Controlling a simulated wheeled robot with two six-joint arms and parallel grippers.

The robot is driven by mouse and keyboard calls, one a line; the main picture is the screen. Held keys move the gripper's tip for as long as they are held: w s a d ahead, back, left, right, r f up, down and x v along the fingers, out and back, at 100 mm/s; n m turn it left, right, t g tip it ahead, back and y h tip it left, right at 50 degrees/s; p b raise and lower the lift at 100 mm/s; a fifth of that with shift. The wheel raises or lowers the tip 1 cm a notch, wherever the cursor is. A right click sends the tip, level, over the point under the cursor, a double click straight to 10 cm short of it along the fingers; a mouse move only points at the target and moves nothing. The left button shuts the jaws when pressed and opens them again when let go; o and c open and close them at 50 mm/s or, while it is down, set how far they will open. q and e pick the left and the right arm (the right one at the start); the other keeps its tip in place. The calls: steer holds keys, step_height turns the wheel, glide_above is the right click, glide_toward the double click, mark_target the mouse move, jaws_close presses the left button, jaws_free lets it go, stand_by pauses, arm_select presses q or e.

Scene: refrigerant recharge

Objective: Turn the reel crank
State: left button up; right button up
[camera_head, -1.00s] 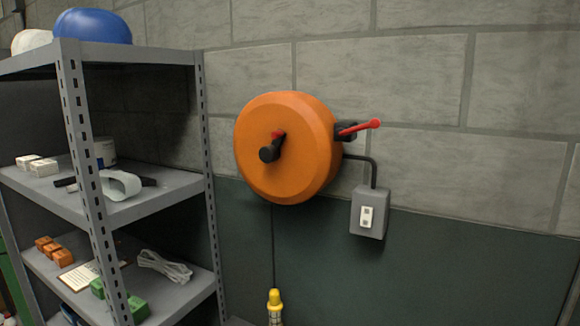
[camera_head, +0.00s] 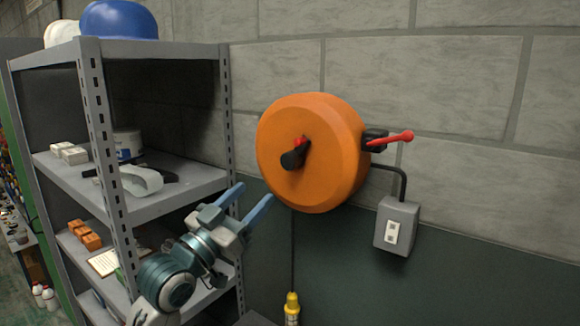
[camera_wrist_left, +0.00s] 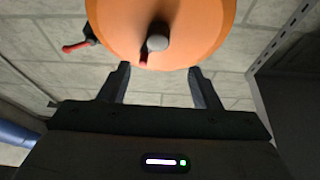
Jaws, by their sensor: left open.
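The orange reel (camera_head: 325,165) is mounted on the block wall. Its crank, a red hub with a black knob (camera_head: 292,160), is on the front face. My left gripper (camera_head: 252,203) is open and empty, below and left of the reel, apart from the crank. In the left wrist view the reel (camera_wrist_left: 195,30) is ahead of the open fingers (camera_wrist_left: 160,80), and the crank knob (camera_wrist_left: 157,42) appears beyond and between them. A red lever (camera_head: 392,138) sticks out at the reel's right side. My right gripper is not in view.
A grey metal shelf (camera_head: 190,190) with boxes and tape stands left of the reel, close to my left arm. A grey outlet box (camera_head: 397,228) is on the wall at lower right. A yellow-ended lamp (camera_head: 291,305) hangs on a cord below the reel.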

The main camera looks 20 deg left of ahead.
mark_target(286, 164)
arm_select(q)
steer(key=p+x, duration=0.5)
steer(key=x, duration=0.5)
steer(key=shift+d+r, duration=0.15)
steer(key=shift+d, duration=0.1)
steer(key=shift+w+d, duration=0.15)
steer(key=shift+w, duration=0.3)
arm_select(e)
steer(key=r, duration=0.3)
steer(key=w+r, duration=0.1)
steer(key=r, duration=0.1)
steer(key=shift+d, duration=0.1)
